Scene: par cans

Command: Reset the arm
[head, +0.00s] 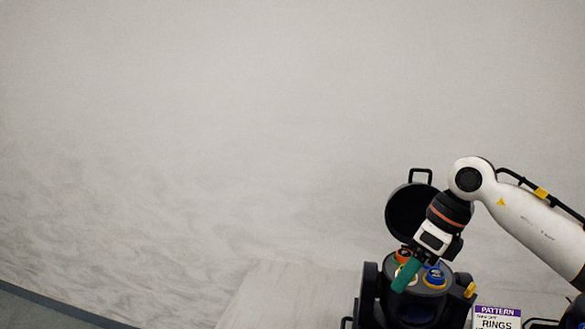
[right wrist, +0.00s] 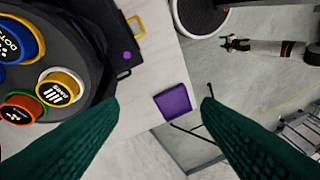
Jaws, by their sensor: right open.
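My right arm comes in from the right in the head view. Its gripper (head: 404,277) points down over the dark par can (head: 372,295), with one teal finger showing clearly. In the right wrist view the two teal fingers of this gripper (right wrist: 159,100) stand wide apart with nothing held between them. A purple square (right wrist: 173,101) shows beyond the gap, on or near the edge of a pale surface.
Coloured round caps, including a blue one (head: 435,275) and an orange one (head: 404,255), sit on the can's top. A black round part with a handle (head: 405,212) stands behind. A "PATTERN RINGS" sign (head: 497,318) is at right. The left floor is clear.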

